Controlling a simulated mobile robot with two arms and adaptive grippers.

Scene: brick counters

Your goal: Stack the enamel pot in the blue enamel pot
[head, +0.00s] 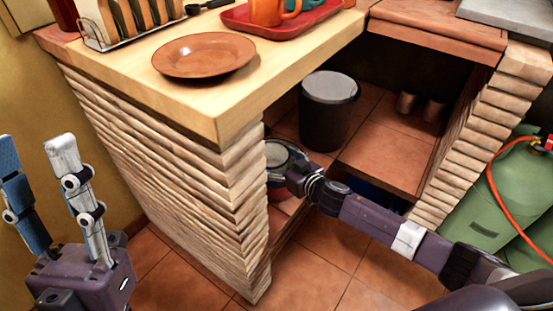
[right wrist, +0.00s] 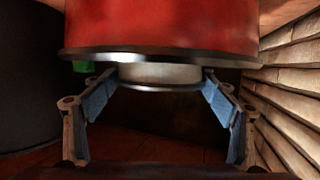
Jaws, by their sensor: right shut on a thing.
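The enamel pot (head: 278,156) shows in the head view as a round opening with a dark rim and pale inside, just past the corner of the brick counter. My right gripper (head: 293,172) is shut on it. In the right wrist view the pot's pale side (right wrist: 160,73) is between the blue finger pads. It sits against or inside a wider red pot (right wrist: 160,25) with a dark rim; I cannot tell how deep. A dark blue thing (head: 372,189) is mostly hidden behind my right arm; I cannot tell whether it is the blue enamel pot. My left gripper (head: 34,142) is open and empty.
A brick wall (head: 175,180) supports the counter beside my right gripper. A dark bin (head: 328,108) stands behind it, with small cups (head: 407,101) on the shelf. A plate (head: 205,55) and a red tray (head: 292,18) are above. Green gas cylinders (head: 500,200) stand right.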

